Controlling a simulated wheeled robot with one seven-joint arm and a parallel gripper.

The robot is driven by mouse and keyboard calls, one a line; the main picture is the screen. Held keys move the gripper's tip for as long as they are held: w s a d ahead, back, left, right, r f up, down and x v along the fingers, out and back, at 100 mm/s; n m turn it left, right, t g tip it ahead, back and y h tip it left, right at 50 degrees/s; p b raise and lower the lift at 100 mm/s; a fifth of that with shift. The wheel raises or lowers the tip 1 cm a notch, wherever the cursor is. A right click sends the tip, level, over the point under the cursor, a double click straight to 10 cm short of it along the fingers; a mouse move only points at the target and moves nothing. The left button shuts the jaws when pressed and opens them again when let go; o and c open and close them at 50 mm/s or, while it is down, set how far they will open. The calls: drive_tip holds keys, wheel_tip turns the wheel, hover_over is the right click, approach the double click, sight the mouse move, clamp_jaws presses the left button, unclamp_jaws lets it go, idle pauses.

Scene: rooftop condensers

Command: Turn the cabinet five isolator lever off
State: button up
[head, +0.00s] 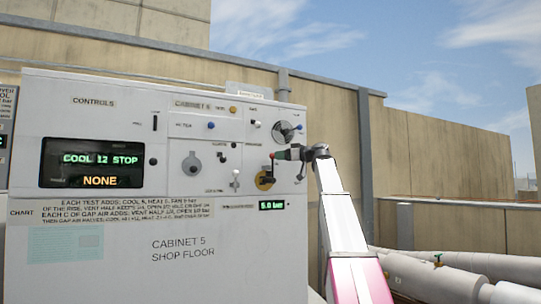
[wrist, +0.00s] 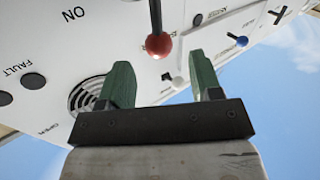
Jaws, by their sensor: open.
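Cabinet five (head: 180,246) is a white control box labelled "CABINET 5 SHOP FLOOR" in the head view. A lever with a red ball knob (wrist: 158,44) on a dark stem shows in the wrist view, near the word "ON". In the head view its red knob (head: 272,156) is small, above a yellow and black round plate (head: 264,181). My gripper (head: 281,155) is at the cabinet's right side by this knob. In the wrist view my gripper (wrist: 158,62) has its green fingers open, with the knob about midway between and just past the tips. I cannot see contact.
A lit display (head: 96,162) reads "COOL 12 STOP" and "NONE". A dial (head: 283,132) sits above my gripper, a grey round knob (head: 192,165) to its left, and a white lever (head: 235,178) below left. Pale pipes (head: 440,272) lie at right.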

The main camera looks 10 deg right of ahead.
drive_tip(key=x, duration=0.7)
drive_tip(key=shift+c, duration=0.3)
clamp_jaws()
